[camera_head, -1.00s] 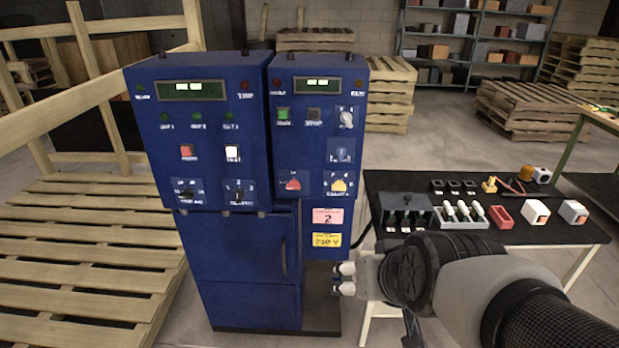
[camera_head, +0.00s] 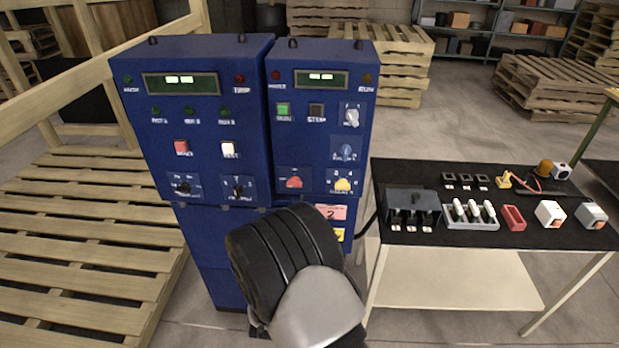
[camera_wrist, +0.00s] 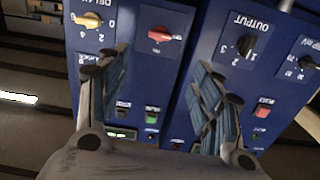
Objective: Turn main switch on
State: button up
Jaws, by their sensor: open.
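A red rotary knob (camera_head: 294,182) sits low on the front of the right blue cabinet (camera_head: 330,115), pointing sideways; its label is too small to read. I take it for the main switch. In the wrist view, which is upside down, the red knob (camera_wrist: 160,34) is at the top middle. My gripper (camera_wrist: 160,60) is open and empty. Its fingers reach toward the panel on either side of the knob's line, and I see no contact with it. In the head view my wrist hides the gripper.
A yellow knob (camera_head: 343,184) is beside the red one. The left cabinet has black knobs, including the output knob (camera_wrist: 245,46). A black-topped table (camera_head: 430,175) with switches and boxes stands right. A pallet (camera_head: 80,240) lies at left.

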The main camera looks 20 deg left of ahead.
jog(key=b, duration=0.3)
send_near(294, 186)
jog(key=shift+t, duration=0.3)
jog(key=x, duration=0.8)
jog(key=shift+w+f, duration=0.15)
jog(key=shift+w, duration=0.1)
jog(key=shift+c, duration=0.6)
jog(key=c, duration=0.9)
